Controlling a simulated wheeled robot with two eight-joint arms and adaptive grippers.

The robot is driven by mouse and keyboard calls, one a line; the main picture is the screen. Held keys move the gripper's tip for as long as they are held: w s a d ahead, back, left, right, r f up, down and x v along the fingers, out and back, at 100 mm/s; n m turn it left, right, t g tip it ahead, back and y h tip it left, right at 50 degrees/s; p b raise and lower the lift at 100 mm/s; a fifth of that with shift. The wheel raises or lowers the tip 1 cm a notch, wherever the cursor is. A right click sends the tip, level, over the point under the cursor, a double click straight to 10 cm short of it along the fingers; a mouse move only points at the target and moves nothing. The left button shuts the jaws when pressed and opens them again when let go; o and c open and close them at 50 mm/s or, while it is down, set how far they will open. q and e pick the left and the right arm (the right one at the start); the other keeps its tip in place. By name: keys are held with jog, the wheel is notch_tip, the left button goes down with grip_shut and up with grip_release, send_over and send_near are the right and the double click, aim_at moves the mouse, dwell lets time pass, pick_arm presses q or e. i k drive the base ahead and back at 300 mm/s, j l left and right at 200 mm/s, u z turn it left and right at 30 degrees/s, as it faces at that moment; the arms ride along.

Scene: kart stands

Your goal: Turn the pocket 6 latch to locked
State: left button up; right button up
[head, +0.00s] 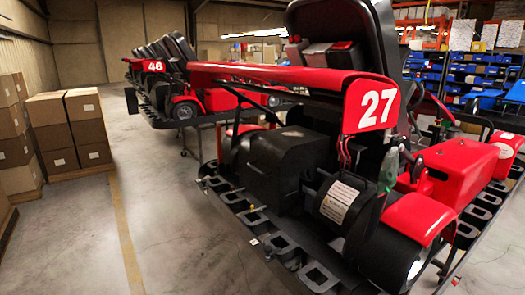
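A red and black kart (285,165) with the number 27 stands on a raised stand in the middle and right of the head view. A black rail with several slot-like openings (318,275) runs along its near edge, and similar openings show at its right side. Small pale marks sit on the near rail. I cannot make out a pocket number 6, nor tell which part is its latch or how it is set. Neither of my grippers is in view.
Stacked cardboard boxes (70,130) stand at the left. More karts, one numbered 46 (154,66), stand behind. Shelves with blue bins (480,75) are at the back right. The concrete floor at the front left is clear, with a yellow line (126,235).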

aim_at(202, 182)
jog(key=i+j, duration=1.65)
jog(key=j, duration=0.15)
